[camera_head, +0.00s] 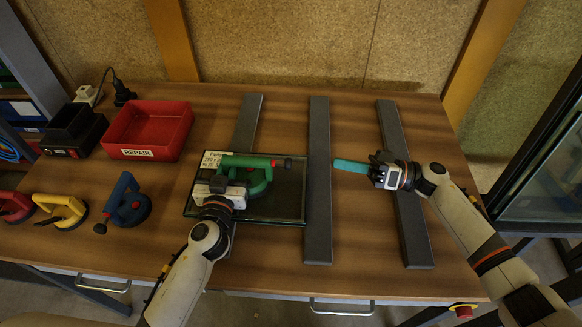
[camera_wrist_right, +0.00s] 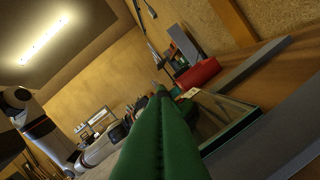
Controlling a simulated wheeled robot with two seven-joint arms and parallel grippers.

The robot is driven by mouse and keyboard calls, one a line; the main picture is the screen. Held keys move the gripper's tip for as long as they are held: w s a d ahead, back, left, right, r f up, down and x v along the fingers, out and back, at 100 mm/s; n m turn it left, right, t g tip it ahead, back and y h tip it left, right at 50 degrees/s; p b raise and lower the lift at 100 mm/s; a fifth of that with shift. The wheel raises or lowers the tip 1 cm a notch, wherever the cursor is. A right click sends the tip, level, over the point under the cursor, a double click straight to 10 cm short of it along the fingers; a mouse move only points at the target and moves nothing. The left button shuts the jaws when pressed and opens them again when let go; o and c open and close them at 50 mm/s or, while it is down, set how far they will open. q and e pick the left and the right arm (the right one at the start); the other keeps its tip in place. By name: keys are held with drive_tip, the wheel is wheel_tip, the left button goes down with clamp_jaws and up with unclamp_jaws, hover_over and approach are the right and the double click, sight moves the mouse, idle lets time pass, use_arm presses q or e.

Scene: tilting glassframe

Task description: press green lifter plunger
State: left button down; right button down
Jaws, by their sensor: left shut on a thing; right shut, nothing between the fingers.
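The green lifter (camera_head: 258,178) sits on the dark glass pane (camera_head: 290,205), with its handle running left to right. Its plunger, a small dark knob (camera_head: 287,163), sticks out at the right end. My left gripper (camera_head: 222,184) is shut on the green lifter near the handle's left end and hides part of it. My right gripper (camera_head: 337,165) is shut and empty, its teal fingers pointing left toward the plunger, apart from it by a short gap. In the right wrist view its green fingers (camera_wrist_right: 160,140) fill the middle and hide most of the lifter.
The pane lies across grey rails, with the middle rail (camera_head: 318,220) under my right fingertips. A red REPAIR bin (camera_head: 128,152) stands at back left. Blue (camera_head: 128,205), yellow (camera_head: 62,211) and red (camera_head: 14,206) lifters stand at left. A framed glass panel (camera_head: 545,170) is at right.

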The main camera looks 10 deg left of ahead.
sight(289, 164)
drive_tip(key=s+d+m+t+h, duration=0.1)
drive_tip(key=s+m+t, duration=0.3)
drive_tip(key=m, duration=0.5)
drive_tip(key=s+d+f+m+t+h, duration=0.1)
drive_tip(key=s+m+t+h, duration=0.3)
drive_tip(key=m+t, duration=0.3)
drive_tip(key=m, duration=0.2)
drive_tip(key=shift+s+d+m+h, duration=0.3)
drive_tip(key=shift+s, duration=0.05)
drive_tip(key=shift+t, duration=0.3)
drive_tip(key=x, duration=1)
drive_tip(key=shift+a, duration=0.1)
drive_tip(key=a, duration=0.3)
drive_tip(key=shift+s+a, duration=0.1)
drive_tip(key=shift+a, duration=0.35)
drive_tip(key=shift+a, duration=0.1)
